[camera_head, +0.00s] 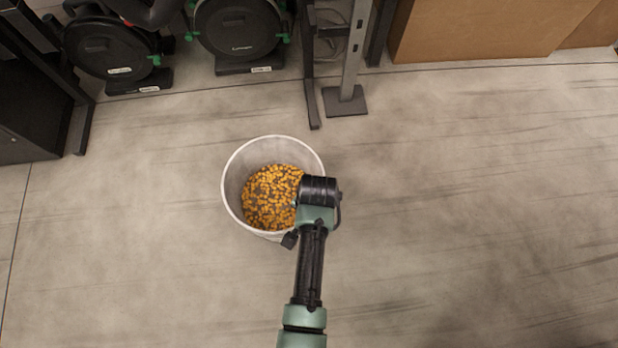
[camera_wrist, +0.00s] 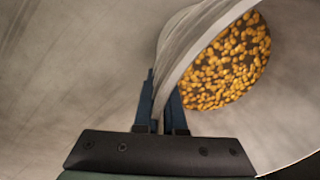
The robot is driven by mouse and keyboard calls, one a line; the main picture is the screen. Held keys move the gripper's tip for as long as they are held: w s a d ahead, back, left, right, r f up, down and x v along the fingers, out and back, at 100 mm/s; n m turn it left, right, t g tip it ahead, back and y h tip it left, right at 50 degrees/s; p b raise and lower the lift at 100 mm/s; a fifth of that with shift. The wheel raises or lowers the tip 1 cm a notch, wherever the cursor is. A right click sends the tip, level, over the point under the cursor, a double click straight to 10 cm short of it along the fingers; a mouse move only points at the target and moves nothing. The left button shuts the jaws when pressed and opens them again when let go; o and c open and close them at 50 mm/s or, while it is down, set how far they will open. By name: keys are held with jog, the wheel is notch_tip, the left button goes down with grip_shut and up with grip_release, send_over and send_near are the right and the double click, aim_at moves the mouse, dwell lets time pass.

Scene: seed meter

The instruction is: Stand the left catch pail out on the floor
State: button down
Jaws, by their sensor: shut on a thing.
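The catch pail (camera_head: 235,164) is a pale, round, open-topped pail with yellow-orange seed (camera_head: 268,196) inside. In the head view it is left of centre, over open floor, and looks upright. I cannot tell whether its base touches the floor. My gripper (camera_head: 294,222) is at the pail's near right rim, partly hidden under my wrist. In the wrist view my gripper (camera_wrist: 165,105) has one blue finger on each side of the pail wall (camera_wrist: 195,50) and is shut on it. The seed (camera_wrist: 225,65) shows inside the pail there.
Dark round seed meter units (camera_head: 105,48) and (camera_head: 238,28) stand at the back left. A grey metal post with a foot plate (camera_head: 345,100) stands behind the pail. A dark cabinet (camera_head: 30,110) is at the left, cardboard boxes (camera_head: 480,30) at the back right. The floor at right (camera_head: 480,210) is clear.

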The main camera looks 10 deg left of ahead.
jog(key=c, duration=1.3)
grip_release()
jog(key=shift+c, duration=0.2)
jog(key=o, duration=0.3)
jog(key=shift+o, duration=0.2)
notch_tip(320, 180, up, 12)
jog(key=p, duration=0.8)
jog(key=shift+s+d, duration=0.25)
jog(key=shift+d, duration=0.2)
jog(key=shift+w+r, duration=0.1)
